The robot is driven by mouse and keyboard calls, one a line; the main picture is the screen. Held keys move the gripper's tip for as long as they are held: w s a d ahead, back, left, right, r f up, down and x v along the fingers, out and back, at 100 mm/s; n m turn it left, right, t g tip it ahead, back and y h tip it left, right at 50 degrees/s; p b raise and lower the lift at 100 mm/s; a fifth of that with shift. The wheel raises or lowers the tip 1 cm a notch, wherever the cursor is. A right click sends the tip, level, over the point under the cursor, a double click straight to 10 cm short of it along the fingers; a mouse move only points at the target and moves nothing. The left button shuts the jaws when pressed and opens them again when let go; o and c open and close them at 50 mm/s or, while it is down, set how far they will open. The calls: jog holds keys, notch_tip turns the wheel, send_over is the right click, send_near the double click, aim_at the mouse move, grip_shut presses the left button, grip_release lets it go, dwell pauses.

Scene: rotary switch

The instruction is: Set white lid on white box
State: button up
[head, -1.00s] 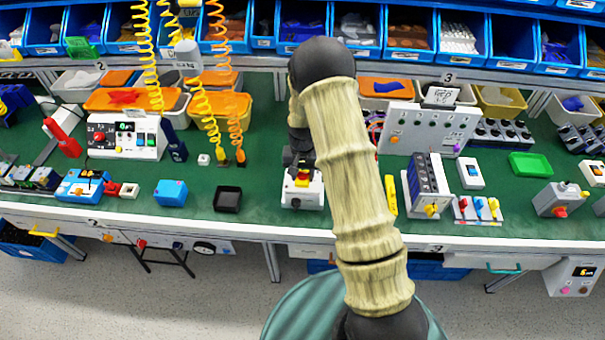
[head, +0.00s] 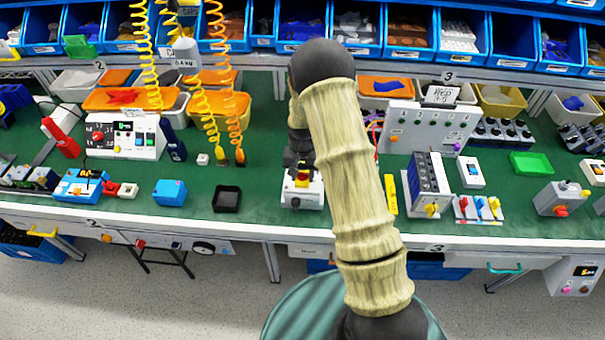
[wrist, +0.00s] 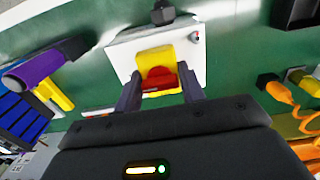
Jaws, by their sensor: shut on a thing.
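A white box (head: 302,195) with a yellow plate and a red knob stands near the front edge of the green bench. In the wrist view the white box (wrist: 195,55) lies in front of my gripper (wrist: 161,74), with the yellow plate (wrist: 155,56) and the red knob (wrist: 160,79) on it. My gripper's fingers are on either side of the red knob and shut on it. In the head view my gripper (head: 301,168) is over the box and partly hidden by my arm. I cannot make out a separate white lid.
A black tray (head: 227,199) and a blue box (head: 170,192) stand to the left. A yellow bar (head: 390,195) and an upright module rack (head: 428,180) are to the right. Coiled yellow and orange cables (head: 205,110) hang at the left. Green bench between the tray and the white box is clear.

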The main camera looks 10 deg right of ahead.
jog(key=shift+f, duration=0.2)
jog(key=o, duration=1.1)
jog(key=shift+o, duration=0.2)
notch_tip(320, 180, up, 17)
jog(key=b, duration=0.3)
jog(key=shift+r, duration=0.2)
